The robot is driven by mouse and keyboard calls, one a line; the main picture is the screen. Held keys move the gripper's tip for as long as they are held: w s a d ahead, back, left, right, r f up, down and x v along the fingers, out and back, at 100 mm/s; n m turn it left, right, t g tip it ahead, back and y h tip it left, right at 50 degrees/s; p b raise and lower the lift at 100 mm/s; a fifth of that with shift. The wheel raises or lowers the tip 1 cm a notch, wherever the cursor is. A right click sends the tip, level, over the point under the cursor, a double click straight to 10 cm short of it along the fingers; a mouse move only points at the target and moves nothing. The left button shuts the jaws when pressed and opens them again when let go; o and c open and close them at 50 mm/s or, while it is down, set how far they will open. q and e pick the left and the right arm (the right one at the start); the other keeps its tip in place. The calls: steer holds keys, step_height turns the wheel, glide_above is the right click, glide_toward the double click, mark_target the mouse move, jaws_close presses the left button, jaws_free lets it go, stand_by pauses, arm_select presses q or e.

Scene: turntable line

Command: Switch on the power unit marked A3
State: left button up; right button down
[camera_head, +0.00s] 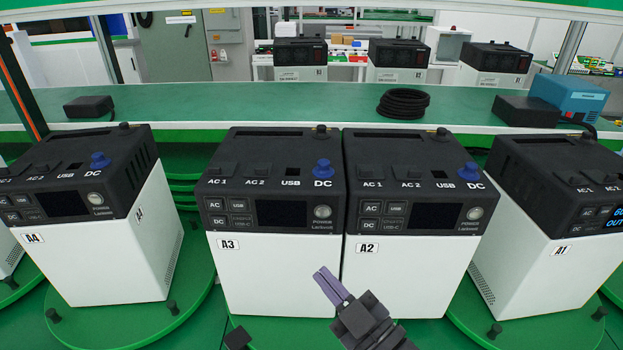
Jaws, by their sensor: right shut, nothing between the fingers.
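The power unit A3 (270,270) stands upright in the middle, a white box with a black top section. Its label reads A3 at the upper left of the white front. Its display (281,213) is dark. The round power button (322,212) sits at the right of its black front panel. My right gripper (329,284) is shut and empty. In the picture it lies low, over the lower fronts of A3 and A2, below the power button and apart from it. Whether it touches a front face I cannot tell.
Unit A2 (400,280) stands close to the right of A3, its display dark. A4 (110,255) is at the left; A1 (560,270) is at the right with a lit display. They stand on green turntables (190,300). A coiled black cable (403,103) lies on the shelf behind.

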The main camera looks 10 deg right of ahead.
mark_target(323, 212)
arm_select(q)
step_height(323, 212, down, 3)
steer(key=b, duration=0.3)
steer(key=shift+d, duration=0.15)
arm_select(e)
steer(key=w+d+r, duration=0.1)
steer(key=w+d, duration=0.1)
steer(key=w, duration=0.6)
steer(key=shift+w+y, duration=0.3)
steer(key=shift+w, duration=0.05)
arm_select(q)
steer(key=shift+d+f, duration=0.1)
arm_select(e)
steer(key=shift+d+r, duration=0.1)
arm_select(q)
steer(key=shift+s+a, duration=0.1)
steer(key=shift+a, duration=0.1)
steer(key=shift+a, duration=0.25)
steer(key=shift+d, duration=0.45)
steer(key=shift+a, duration=0.15)
arm_select(e)
steer(key=shift+w, duration=0.15)
